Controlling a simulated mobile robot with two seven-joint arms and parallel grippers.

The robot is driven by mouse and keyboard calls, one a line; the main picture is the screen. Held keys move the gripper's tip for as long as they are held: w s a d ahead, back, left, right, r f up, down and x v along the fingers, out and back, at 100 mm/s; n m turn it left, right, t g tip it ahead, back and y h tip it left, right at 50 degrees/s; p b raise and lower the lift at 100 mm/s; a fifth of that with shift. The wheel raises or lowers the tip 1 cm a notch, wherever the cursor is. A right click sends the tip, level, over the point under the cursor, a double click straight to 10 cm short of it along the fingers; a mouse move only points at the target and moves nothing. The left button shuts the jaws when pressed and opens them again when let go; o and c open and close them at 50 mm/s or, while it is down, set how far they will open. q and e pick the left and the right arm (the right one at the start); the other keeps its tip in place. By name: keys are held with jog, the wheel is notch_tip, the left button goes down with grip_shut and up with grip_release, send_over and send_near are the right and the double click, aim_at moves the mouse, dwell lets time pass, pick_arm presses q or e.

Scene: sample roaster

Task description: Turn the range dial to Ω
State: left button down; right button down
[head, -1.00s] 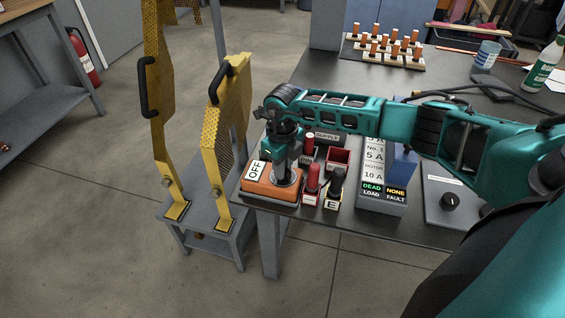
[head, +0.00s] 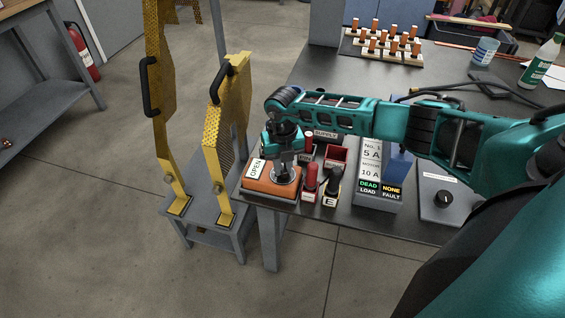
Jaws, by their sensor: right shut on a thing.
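The orange meter (head: 262,186) lies at the near left corner of the dark bench. Its white display (head: 256,169) reads OPEN. My right gripper (head: 285,166) points down over the round grey dial area of the meter and is shut on the dial. The dial and its range marks are mostly hidden by the gripper, so I cannot read the pointer. My left gripper is not in view.
A red probe (head: 311,179) and a black probe (head: 334,181) stand just right of the meter. Beyond them are a grey labelled panel (head: 374,202) and a box with a black knob (head: 442,199). Yellow mesh guards (head: 226,150) stand on the left.

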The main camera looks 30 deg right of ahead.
dwell(0.4)
jog(key=c, duration=1.1)
grip_release()
jog(key=shift+o, duration=0.2)
notch_tip(320, 180, up, 13)
jog(key=p, duration=0.1)
